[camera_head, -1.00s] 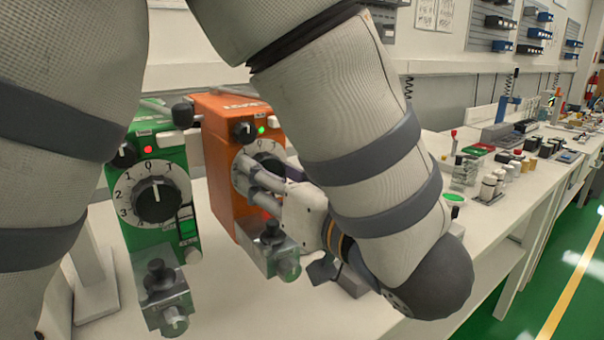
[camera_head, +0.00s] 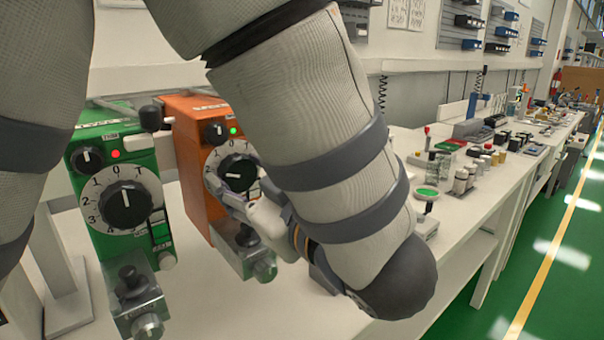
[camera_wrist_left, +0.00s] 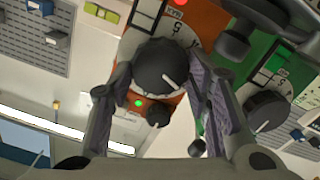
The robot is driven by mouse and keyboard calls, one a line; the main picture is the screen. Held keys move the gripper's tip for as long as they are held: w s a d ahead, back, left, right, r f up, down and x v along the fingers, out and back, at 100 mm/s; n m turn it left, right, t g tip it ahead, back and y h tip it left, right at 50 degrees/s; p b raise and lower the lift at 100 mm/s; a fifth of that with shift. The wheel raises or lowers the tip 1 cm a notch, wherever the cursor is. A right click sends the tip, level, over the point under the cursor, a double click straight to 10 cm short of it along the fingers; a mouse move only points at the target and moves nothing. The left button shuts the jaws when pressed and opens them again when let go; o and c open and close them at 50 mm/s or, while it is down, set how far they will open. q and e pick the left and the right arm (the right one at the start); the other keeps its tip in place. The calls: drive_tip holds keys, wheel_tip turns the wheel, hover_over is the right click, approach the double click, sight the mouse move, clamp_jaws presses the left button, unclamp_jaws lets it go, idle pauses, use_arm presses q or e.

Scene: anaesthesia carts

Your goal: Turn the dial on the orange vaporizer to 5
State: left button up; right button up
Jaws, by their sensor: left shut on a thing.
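The orange vaporizer (camera_head: 185,125) stands on the bench just right of the green one. Its black dial (camera_head: 237,173) has a white numbered ring and a white pointer line; I cannot read its setting for certain. My left gripper (camera_head: 222,190) reaches in from the right at the dial's lower left, partly hidden by its own arm. In the left wrist view the gripper (camera_wrist_left: 160,84) has one finger on each side of the black dial (camera_wrist_left: 161,66), shut on it. My right gripper is not in view.
The green vaporizer (camera_head: 100,143), with a similar dial (camera_head: 127,203) and a red light, stands close on the left. Metal clamps with knobs stick out below both units. Bottles (camera_head: 462,180) and small items crowd the bench to the right. The bench front (camera_head: 215,310) is clear.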

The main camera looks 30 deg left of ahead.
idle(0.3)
use_arm(q)
drive_tip(key=o, duration=1.2)
drive_tip(key=shift+a, duration=0.1)
drive_tip(key=v, duration=0.7)
drive_tip(key=shift+s+d+r, duration=0.1)
drive_tip(key=shift+s+d, duration=0.05)
drive_tip(key=shift+d, duration=0.15)
drive_tip(key=shift+c, duration=0.5)
